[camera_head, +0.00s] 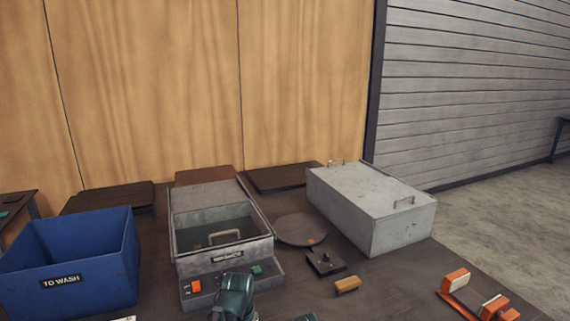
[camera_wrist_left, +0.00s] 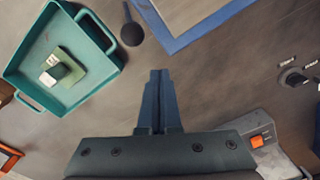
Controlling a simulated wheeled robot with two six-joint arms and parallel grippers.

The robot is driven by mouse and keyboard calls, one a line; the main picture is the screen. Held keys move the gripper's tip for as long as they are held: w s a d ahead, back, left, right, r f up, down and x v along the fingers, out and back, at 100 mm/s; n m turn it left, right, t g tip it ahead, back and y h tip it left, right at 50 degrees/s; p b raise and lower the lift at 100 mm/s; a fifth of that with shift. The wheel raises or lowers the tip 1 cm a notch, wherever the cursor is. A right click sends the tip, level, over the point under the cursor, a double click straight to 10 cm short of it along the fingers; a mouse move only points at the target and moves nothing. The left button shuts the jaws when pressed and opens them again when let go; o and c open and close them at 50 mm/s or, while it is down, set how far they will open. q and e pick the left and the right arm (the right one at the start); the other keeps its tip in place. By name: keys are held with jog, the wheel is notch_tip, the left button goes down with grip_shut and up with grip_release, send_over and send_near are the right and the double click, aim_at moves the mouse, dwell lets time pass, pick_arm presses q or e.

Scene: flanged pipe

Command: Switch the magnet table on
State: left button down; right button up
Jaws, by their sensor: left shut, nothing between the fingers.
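My left gripper (camera_wrist_left: 160,75) shows in the left wrist view with its two dark fingers shut together and nothing between them. It is above the dark bench top, apart from the things around it. A black rotary knob (camera_wrist_left: 293,77) with small labels, too small to read, lies at the right of that view. An orange switch (camera_wrist_left: 257,141) on a grey panel is at the lower right. In the head view a small black plate with a knob (camera_head: 325,263) sits in front of a dark round disc (camera_head: 300,230). I cannot tell which control belongs to the magnet table.
A blue "TO WASH" bin (camera_head: 70,293) stands at left. Beside it is a grey open-topped box (camera_head: 187,262) with orange and green controls. A closed grey box (camera_head: 385,208) is at right. The wrist view shows a teal tray (camera_wrist_left: 32,72) and a blue-edged frame (camera_wrist_left: 178,42).

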pick_arm(q)
notch_tip(320, 180, up, 7)
jog(key=w+p, duration=0.1)
jog(key=p, duration=0.5)
jog(key=shift+w+a+f, duration=0.15)
jog(key=shift+w+a, duration=0.05)
jog(key=shift+a, duration=0.1)
jog(key=s+d+m, duration=0.1)
jog(key=s+d, duration=0.1)
jog(key=s, duration=0.5)
jog(key=s+d+m+y, duration=0.1)
jog(key=s+d, duration=0.2)
jog(key=s, duration=0.4)
jog(key=shift+s+d, duration=0.2)
jog(key=shift+d, duration=0.15)
jog(key=w+a+n+t, duration=0.1)
jog(key=w+a+n, duration=0.4)
jog(key=w+n, duration=0.5)
jog(key=shift+w+a+r+p, duration=0.2)
jog(key=shift+w+r+p, duration=0.15)
jog(key=shift+w, duration=0.6)
